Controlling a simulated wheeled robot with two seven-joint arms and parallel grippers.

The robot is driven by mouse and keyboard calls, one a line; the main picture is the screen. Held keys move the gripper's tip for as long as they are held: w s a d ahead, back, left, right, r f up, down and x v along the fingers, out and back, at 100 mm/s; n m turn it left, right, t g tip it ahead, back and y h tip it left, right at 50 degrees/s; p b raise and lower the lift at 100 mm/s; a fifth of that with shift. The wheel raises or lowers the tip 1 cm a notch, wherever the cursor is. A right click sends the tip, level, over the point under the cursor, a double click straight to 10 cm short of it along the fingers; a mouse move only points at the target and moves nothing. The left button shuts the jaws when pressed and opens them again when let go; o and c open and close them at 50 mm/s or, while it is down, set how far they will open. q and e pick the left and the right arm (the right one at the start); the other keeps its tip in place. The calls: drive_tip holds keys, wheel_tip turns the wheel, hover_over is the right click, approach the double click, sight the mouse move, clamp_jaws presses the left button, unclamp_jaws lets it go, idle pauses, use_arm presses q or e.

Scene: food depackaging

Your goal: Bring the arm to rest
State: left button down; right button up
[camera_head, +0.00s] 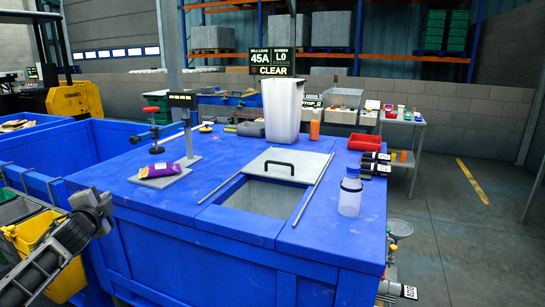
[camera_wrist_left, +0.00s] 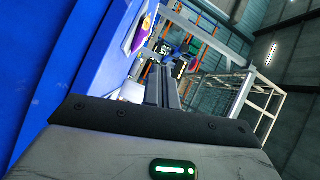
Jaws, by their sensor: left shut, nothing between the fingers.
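My left arm comes in from the lower left in the head view. Its gripper (camera_head: 98,198) is in the air beside the left front edge of the blue workbench (camera_head: 150,222). In the left wrist view its fingers (camera_wrist_left: 162,75) are together, with nothing between them. A purple packet (camera_head: 160,170) lies on a grey plate (camera_head: 182,178) on the bench, to the right of the gripper and apart from it. The packet also shows in the left wrist view (camera_wrist_left: 141,38). My right gripper is in neither view.
Blue bins (camera_head: 48,150) and a yellow container (camera_head: 65,278) are at the left, near my arm. The bench has a square opening (camera_head: 262,198) with a handled lid (camera_head: 300,160) behind it. A bottle (camera_head: 350,197) and a white bin (camera_head: 282,108) stand on the bench.

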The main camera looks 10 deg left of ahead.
use_arm(q)
drive_tip(key=s+d+f+n+g+h, duration=0.2)
drive_tip(key=s+d+f+g, duration=0.1)
drive_tip(key=s+d+f, duration=0.7)
drive_tip(key=s+d+f+n+g+h, duration=0.1)
drive_tip(key=s+d+f+n+g, duration=0.15)
drive_tip(key=s+d+f, duration=0.55)
drive_tip(key=s+d+n+g+h, duration=0.15)
drive_tip(key=s+d, duration=0.25)
drive_tip(key=s, duration=0.4)
drive_tip(key=s+d+f+n+g, duration=0.1)
drive_tip(key=s+d+n+g, duration=0.15)
drive_tip(key=s+d, duration=0.4)
drive_tip(key=s+d+n+g+h, duration=0.1)
drive_tip(key=s+d+g, duration=0.2)
drive_tip(key=s, duration=0.7)
drive_tip(key=w+d+f+t+h, duration=0.2)
drive_tip(key=w+d+f+t, duration=0.2)
drive_tip(key=f, duration=0.5)
drive_tip(key=shift+w+f+m+t+h, duration=0.35)
drive_tip(key=shift+w+f+t, duration=0.05)
drive_tip(key=shift+w+t, duration=0.8)
